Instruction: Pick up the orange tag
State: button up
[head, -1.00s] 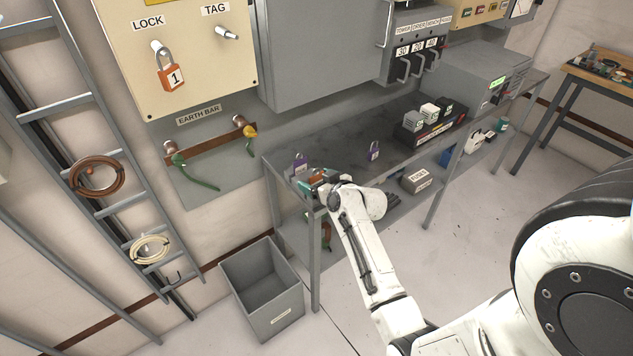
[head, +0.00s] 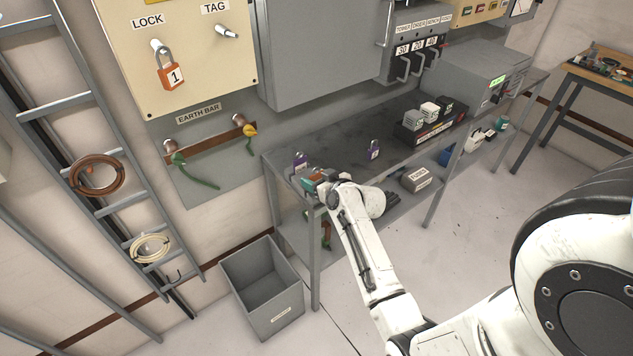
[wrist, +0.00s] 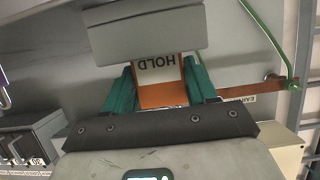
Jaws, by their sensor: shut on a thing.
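The orange tag (wrist: 162,95) shows in the wrist view with a white panel reading HOLD, upside down in the picture. My gripper (wrist: 160,78) has its two teal fingers against the tag's left and right sides and is shut on it. A grey block (wrist: 146,36) lies across the tag's far end; I cannot tell whether they are joined. In the head view my gripper (head: 312,181) is at the left end of the grey bench (head: 340,160), and only a little orange of the tag shows there.
A purple padlock (head: 299,161) stands close behind my gripper, another (head: 374,150) farther right. A black holder (head: 425,134) with several blocks is on the bench. A grey bin (head: 262,285) stands on the floor. An orange padlock (head: 171,72) hangs on the lock peg.

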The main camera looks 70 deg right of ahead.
jog(key=shift+r, duration=0.1)
jog(key=shift+r, duration=0.5)
jog(key=s+a+r+b, duration=0.2)
jog(key=s+a+r, duration=0.4)
jog(key=s+r, duration=0.6)
jog(key=shift+s+a, duration=0.2)
jog(key=shift+s, duration=0.05)
jog(key=shift+f, duration=0.1)
